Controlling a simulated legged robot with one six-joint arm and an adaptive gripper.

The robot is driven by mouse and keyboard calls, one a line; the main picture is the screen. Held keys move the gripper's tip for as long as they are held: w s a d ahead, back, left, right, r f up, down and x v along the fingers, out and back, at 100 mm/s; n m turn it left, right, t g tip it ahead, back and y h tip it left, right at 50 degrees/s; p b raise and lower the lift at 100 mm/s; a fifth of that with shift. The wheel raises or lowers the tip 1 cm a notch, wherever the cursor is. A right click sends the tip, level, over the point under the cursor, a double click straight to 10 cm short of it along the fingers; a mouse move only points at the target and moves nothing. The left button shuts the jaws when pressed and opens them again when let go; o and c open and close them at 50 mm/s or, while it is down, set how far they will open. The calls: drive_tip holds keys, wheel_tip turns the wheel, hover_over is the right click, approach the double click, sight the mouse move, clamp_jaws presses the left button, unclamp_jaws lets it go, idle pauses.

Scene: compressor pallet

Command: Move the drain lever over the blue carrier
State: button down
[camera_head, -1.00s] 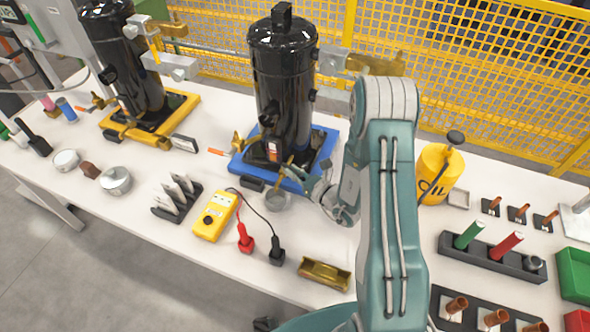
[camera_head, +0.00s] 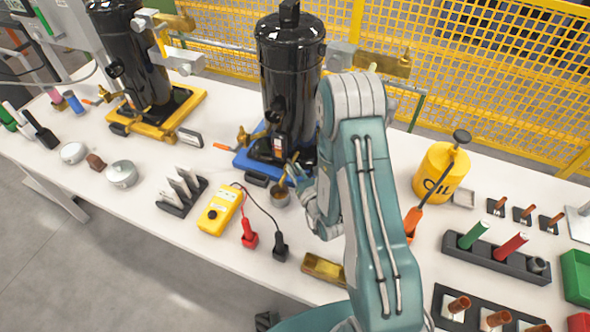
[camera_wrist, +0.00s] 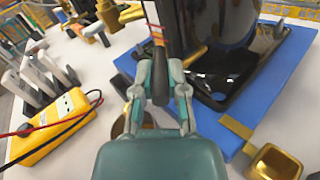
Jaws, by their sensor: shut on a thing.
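The blue carrier (camera_head: 243,161) stands mid-table under a tall black compressor (camera_head: 290,75). Its edge fills the right of the wrist view (camera_wrist: 285,75). My gripper (camera_head: 293,178) is low at the carrier's front edge, beside a small metal cup (camera_head: 280,195). In the wrist view my gripper (camera_wrist: 160,90) is shut on a narrow dark part with orange near its top, which appears to be the drain lever (camera_wrist: 158,60). A brass fitting (camera_wrist: 190,55) is just beyond it. The fingers hide much of the lever, so its exact angle is unclear.
A yellow meter (camera_head: 220,210) with red and black leads lies left of my gripper. A brass tray (camera_head: 323,269) is in front of it. The yellow carrier (camera_head: 187,108) with a second compressor is further left, the oil can (camera_head: 440,172) right.

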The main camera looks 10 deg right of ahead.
drive_tip(key=c, duration=0.7)
unclamp_jaws()
drive_tip(key=shift+w, duration=0.1)
drive_tip(key=shift+o, duration=0.2)
drive_tip(key=v, duration=0.7)
drive_tip(key=shift+s, duration=0.25)
